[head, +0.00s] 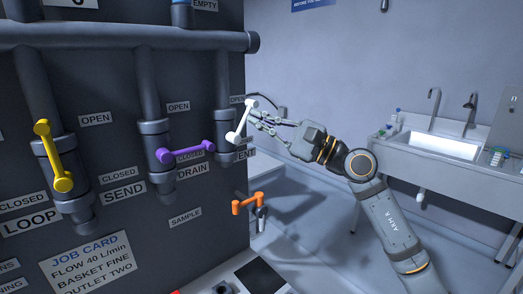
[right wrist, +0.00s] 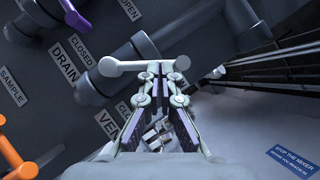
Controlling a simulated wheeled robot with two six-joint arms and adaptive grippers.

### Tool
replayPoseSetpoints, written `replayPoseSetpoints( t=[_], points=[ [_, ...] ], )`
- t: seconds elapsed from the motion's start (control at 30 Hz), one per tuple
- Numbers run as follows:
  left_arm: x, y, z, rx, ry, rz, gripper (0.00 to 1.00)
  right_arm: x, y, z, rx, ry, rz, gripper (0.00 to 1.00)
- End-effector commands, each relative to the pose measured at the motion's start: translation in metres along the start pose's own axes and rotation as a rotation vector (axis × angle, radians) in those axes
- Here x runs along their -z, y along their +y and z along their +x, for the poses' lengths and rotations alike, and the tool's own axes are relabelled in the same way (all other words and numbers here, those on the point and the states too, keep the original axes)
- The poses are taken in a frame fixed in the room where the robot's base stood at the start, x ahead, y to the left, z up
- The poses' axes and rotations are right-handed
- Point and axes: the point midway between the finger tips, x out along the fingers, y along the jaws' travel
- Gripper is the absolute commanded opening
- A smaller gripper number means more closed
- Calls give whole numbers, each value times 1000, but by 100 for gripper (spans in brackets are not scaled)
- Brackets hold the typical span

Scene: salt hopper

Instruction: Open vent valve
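The vent valve's white lever handle (head: 240,120) is on the rightmost pipe of the dark panel. It is tilted, its upper end leaning right. The label beside it, partly hidden, ends in "ENT" (head: 245,153); an OPEN label (head: 237,100) is above. My right gripper (head: 264,123) is just right of the handle. In the right wrist view the handle (right wrist: 130,66) crosses in front of the fingertips (right wrist: 160,68), which are close together with nothing visible between them. The tips look near or against the handle; I cannot tell contact. My left gripper is not in view.
A purple drain handle (head: 187,151) is left of the vent handle, and a yellow loop handle (head: 53,155) farther left. An orange handle (head: 248,203) sticks out below. A sink bench (head: 445,165) stands at the right wall.

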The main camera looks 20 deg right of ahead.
Motion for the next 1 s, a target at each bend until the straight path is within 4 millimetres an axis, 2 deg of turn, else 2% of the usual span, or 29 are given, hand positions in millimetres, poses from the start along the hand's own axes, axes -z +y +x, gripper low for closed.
replayPoseSetpoints(
  t=[1.0],
  points=[
    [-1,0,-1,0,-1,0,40,-14,-7,8,2,-2,-1,0]
  ],
)
